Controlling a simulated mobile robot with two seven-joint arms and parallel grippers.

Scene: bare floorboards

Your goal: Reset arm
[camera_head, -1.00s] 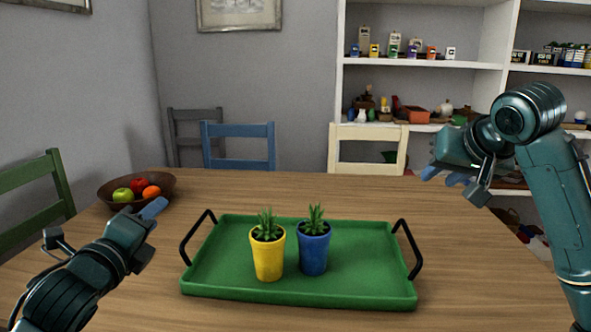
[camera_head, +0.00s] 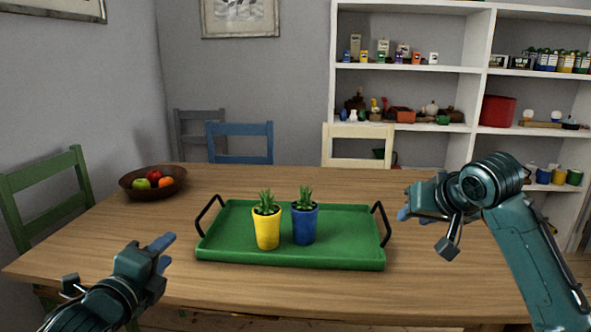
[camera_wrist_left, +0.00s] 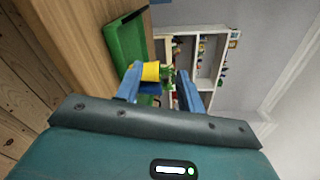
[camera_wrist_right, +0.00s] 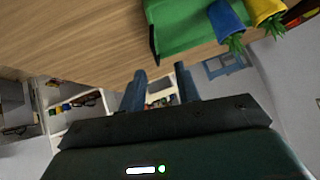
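My right gripper (camera_head: 405,208) is at the right, beside the tray's right handle in the picture and apart from the pots. Its fingers are apart and empty in the right wrist view (camera_wrist_right: 162,82).
A green tray (camera_head: 345,240) on the wooden table (camera_head: 150,225) carries a yellow pot (camera_head: 267,231) and a blue pot (camera_head: 304,225) with plants. A fruit bowl (camera_head: 150,190) stands at the back left. Chairs surround the table; shelves (camera_head: 410,68) stand behind.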

